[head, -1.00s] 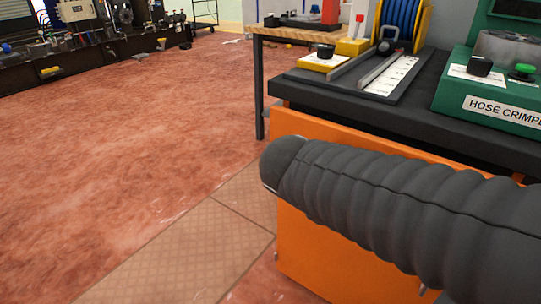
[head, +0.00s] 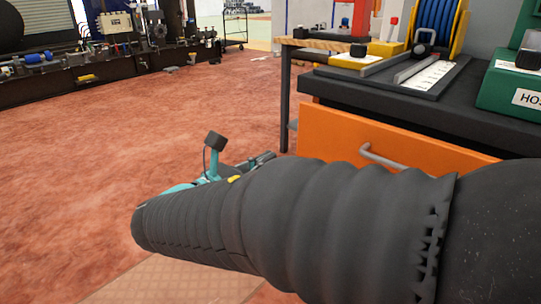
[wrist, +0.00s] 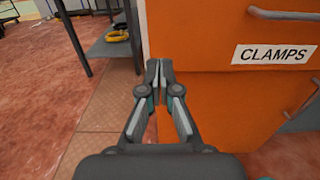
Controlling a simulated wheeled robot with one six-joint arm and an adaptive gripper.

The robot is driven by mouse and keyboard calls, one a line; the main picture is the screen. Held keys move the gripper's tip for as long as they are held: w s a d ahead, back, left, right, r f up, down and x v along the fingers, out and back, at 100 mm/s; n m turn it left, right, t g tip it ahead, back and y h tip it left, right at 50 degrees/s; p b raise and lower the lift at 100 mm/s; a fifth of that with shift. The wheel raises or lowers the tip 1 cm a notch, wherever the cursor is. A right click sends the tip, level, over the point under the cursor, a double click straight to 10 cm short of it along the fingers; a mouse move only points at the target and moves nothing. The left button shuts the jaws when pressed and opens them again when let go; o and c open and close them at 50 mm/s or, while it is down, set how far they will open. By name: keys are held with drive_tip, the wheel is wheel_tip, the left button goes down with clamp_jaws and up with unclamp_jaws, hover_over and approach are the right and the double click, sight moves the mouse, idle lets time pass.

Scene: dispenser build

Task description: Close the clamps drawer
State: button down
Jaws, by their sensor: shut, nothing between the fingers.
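The clamps drawer (wrist: 205,40) shows in the wrist view as an orange front with a white CLAMPS label (wrist: 275,54) and a grey bar handle (wrist: 284,15). How far it stands out from the cabinet I cannot tell. My gripper (wrist: 158,68) is shut and empty, its fingertips together at the left edge of the orange fronts. Whether they touch is unclear. In the head view, my dark sleeved arm crosses in front of an orange drawer front (head: 335,130) and hides its lower part. No label shows there, so I cannot tell which drawer it is.
Another orange front (wrist: 225,105) lies below the clamps drawer. The dark worktop (head: 480,118) above carries a green hose crimper (head: 508,92) and a blue hose reel (head: 435,25). A dark-legged table (head: 285,100) stands beyond. The red floor (head: 130,130) at left is mostly open.

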sight(304, 138)
drive_tip(key=b+x, duration=0.1)
drive_tip(key=x, duration=0.9)
drive_tip(key=shift+w+d, duration=0.2)
drive_tip(key=shift+w, duration=0.05)
drive_tip(key=shift+w, duration=0.1)
